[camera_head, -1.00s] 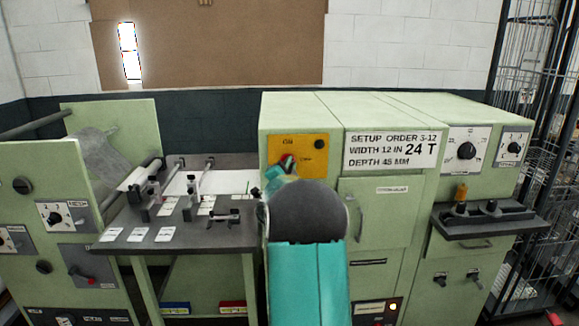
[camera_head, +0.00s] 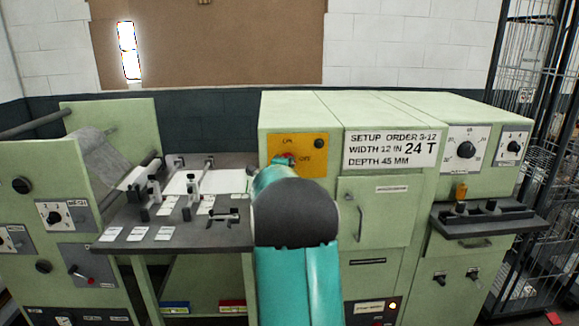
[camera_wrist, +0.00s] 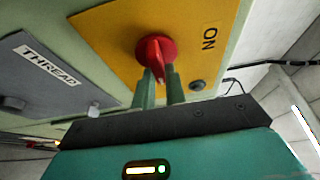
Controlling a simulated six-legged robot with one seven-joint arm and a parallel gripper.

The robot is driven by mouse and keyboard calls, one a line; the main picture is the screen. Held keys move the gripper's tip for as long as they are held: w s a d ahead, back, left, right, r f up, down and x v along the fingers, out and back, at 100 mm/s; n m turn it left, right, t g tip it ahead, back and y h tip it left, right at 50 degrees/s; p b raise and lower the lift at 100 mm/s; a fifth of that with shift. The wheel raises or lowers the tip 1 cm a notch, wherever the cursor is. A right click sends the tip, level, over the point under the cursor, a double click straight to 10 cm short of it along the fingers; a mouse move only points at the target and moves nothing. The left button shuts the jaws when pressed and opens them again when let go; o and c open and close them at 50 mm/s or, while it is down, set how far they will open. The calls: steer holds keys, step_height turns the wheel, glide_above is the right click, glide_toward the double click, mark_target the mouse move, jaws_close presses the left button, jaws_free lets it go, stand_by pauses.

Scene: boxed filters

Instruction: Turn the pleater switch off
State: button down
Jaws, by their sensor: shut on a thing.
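The pleater switch is a red rotary knob (camera_wrist: 157,52) on a yellow plate (camera_wrist: 112,35), with "ON" lettered beside it in the wrist view. In the head view the yellow plate (camera_head: 313,145) is on the green cabinet's front, marked ON and OFF, and the knob (camera_head: 287,158) is mostly hidden behind my arm. My gripper (camera_wrist: 160,82) is at the knob, its two green fingers closed on the knob's lower grip part. In the head view my teal arm reaches up to the plate and hides the gripper's fingers.
A setup sign (camera_head: 393,149) and a cabinet door with a handle (camera_head: 377,212) are right of the plate. A dark bench (camera_head: 180,236) with clamps and white cards lies to the left. A black ledge (camera_head: 487,222) juts out at right. A grey THREAD panel (camera_wrist: 45,75) adjoins the plate.

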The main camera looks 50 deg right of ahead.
stand_by(0.3)
steer(key=c, duration=1.4)
jaws_free()
steer(key=shift+c, duration=0.2)
steer(key=shift+a, duration=0.1)
steer(key=v, duration=1.3)
steer(key=shift+a, duration=0.3)
steer(key=shift+s, duration=0.1)
